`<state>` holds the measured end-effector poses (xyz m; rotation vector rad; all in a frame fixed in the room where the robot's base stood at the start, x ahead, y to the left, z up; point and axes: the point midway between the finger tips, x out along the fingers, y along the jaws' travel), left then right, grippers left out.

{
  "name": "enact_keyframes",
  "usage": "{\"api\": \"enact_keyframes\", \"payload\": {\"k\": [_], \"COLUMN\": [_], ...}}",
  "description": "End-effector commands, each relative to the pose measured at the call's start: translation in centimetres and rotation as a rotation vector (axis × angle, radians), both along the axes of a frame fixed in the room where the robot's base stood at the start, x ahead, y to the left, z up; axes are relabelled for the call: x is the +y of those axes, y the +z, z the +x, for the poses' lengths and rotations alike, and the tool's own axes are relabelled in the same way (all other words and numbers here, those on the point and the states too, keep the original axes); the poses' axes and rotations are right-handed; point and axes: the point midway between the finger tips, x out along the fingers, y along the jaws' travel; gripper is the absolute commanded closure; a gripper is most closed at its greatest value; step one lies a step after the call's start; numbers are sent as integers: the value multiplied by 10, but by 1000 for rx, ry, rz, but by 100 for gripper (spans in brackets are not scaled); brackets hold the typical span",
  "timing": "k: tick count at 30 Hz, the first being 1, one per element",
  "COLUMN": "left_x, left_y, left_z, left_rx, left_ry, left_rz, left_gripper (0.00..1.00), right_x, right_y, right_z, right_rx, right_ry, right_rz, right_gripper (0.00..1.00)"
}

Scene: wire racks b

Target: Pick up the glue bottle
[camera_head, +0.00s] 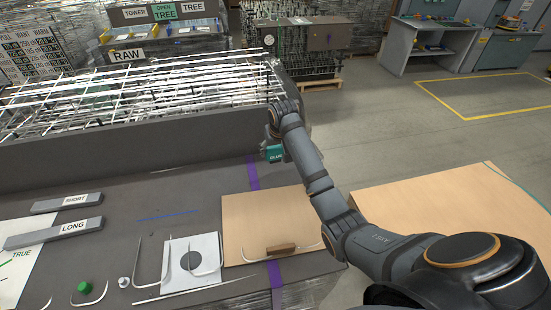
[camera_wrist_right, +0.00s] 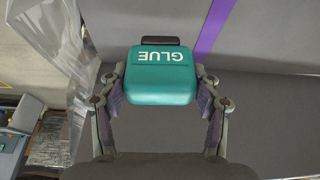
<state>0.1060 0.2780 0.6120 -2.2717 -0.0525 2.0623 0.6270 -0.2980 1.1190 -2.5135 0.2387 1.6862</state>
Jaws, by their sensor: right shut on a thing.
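The glue bottle (camera_wrist_right: 163,75) is teal with a dark cap and white "GLUE" lettering, upside down in the right wrist view. In the head view the glue bottle (camera_head: 272,153) shows small at the far end of my right arm, beside the purple strip. My right gripper (camera_wrist_right: 160,84) has one finger on each side of the bottle and is shut on it. In the head view the right gripper (camera_head: 270,143) is partly hidden by my wrist. I cannot tell how high the bottle is above the table. My left gripper is not in view.
The grey table (camera_head: 130,190) holds SHORT (camera_head: 66,202) and LONG (camera_head: 54,233) blocks, bent wires, a green cap (camera_head: 85,287) and a tan board (camera_head: 265,215). A low dark wall (camera_head: 120,138) and wire rack (camera_head: 130,95) stand behind. Open floor lies at right.

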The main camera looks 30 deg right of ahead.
Motion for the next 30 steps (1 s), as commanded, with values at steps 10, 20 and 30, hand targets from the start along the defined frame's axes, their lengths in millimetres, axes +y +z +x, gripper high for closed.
{"api": "enact_keyframes", "payload": {"k": [10,20,30], "left_x": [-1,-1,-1], "left_y": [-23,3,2], "left_z": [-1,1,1], "left_rx": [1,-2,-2], "left_ry": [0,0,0], "left_rz": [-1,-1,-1], "left_gripper": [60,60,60], "right_x": [47,66,67], "right_y": [57,71,69], "right_z": [-63,-90,-91], "right_rx": [-5,-2,-3], "right_ry": [2,-1,-1], "right_rz": [4,1,0], "right_gripper": [77,77,40]}}
